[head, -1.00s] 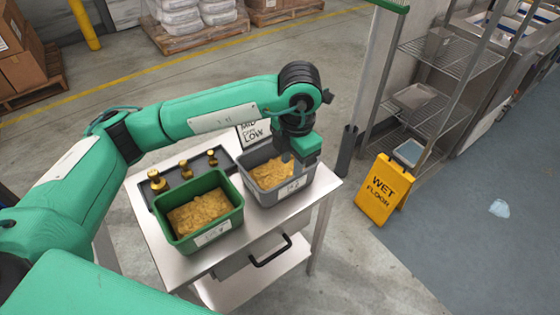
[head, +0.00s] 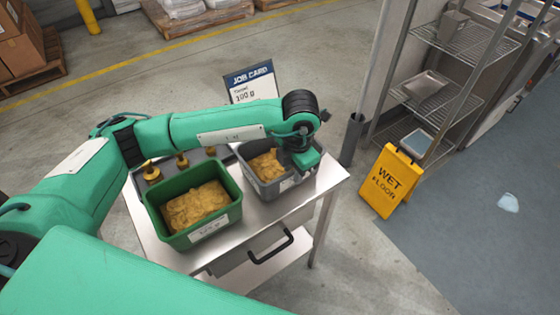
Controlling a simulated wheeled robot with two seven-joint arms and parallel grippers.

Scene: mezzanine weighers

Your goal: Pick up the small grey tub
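The small grey tub (head: 278,188) stands upright on the right part of a steel table top. It holds a lumpy yellow-brown material and has a white label on its front. My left gripper (head: 299,168) points down at the tub's right end, over or at its rim. The fingers are mostly hidden by the wrist, so I cannot tell whether they are open or shut on the rim. My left arm hides the tub's back part. My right gripper is not in view.
A green tub (head: 205,241) with similar contents stands left of the grey one. Brass weights (head: 151,172) sit behind it, partly under my arm. A job card (head: 251,84) stands at the back. A yellow wet floor sign (head: 391,181) stands right of the table (head: 262,212).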

